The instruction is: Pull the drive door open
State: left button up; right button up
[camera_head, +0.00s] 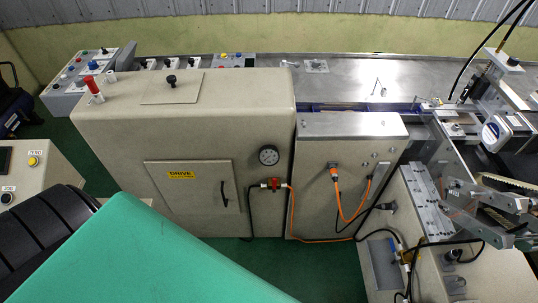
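The drive door (195,215) is a beige panel with a yellow DRIVE label (181,174). It is on the front of a large beige machine cabinet (120,150), left of the middle of the head view. The door looks shut, flush with the cabinet front. A dark curved handle (223,193) stands near its right edge. Nothing is touching the door or the handle. I make out neither of my grippers in this view.
A round gauge (268,155), a red valve (273,184) and orange cables (340,205) are right of the door. A large teal surface (140,260) and a black ribbed shape (45,225) fill the lower left. Green floor (320,265) shows below the cabinet.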

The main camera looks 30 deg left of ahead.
aim_at(206, 186)
jog(key=u, duration=1.65)
